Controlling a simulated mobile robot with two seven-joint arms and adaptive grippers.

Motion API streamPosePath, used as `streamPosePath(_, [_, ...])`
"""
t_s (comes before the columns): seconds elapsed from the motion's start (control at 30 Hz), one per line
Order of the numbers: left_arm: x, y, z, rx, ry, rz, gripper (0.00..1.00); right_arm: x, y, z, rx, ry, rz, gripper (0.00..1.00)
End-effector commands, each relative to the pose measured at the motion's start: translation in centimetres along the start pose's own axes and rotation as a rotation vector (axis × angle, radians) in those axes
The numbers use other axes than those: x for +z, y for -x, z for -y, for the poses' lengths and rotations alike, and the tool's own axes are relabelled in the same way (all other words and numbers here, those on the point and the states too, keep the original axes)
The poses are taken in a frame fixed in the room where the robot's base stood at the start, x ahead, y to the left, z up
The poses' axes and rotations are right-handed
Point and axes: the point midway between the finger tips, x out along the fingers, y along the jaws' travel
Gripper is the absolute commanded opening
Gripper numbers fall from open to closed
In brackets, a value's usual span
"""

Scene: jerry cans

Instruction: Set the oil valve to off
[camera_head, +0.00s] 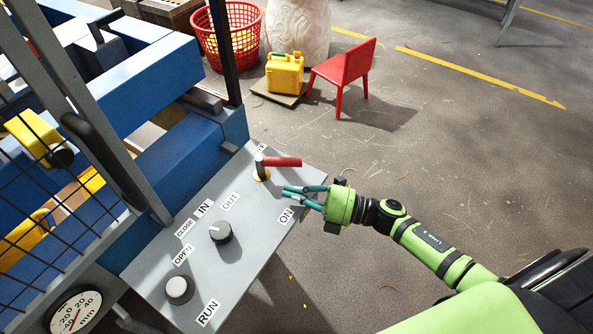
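The lever lies level and points right. An "ON" label (286,214) is on the panel's right side, nearer to me. A small label beyond the post is too small to read. My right gripper (288,191) reaches in from the right, just on the near side of the lever and apart from it. Its teal fingers look parted with nothing between them. My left gripper is not in view.
Blue machinery and a mesh guard stand at left. A red chair (345,70), yellow jerry can (285,73) and red basket (227,35) stand behind. Floor at right is open.

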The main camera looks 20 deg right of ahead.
Motion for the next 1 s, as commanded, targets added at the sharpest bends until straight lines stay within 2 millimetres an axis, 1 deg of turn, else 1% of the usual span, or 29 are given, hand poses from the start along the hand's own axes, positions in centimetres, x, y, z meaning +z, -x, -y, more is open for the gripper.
streamPosePath(0.03, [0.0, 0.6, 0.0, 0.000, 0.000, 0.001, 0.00, 1.5, 0.0, -0.2, -0.004, 0.005, 0.007, 0.00])
streamPosePath(0.1, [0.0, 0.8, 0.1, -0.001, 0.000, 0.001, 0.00, 2.4, -0.2, -0.2, -0.004, 0.003, 0.005, 0.00])
streamPosePath(0.27, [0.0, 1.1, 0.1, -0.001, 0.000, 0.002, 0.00, 3.5, -0.5, 0.0, -0.004, 0.002, 0.004, 0.00])
streamPosePath(0.73, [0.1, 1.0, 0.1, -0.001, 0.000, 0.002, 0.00, 3.8, -0.5, 0.2, -0.003, 0.001, 0.001, 0.00])
streamPosePath(1.0, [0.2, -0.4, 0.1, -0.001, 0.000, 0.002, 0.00, 4.3, -0.3, 0.4, 0.005, 0.001, -0.045, 0.00])
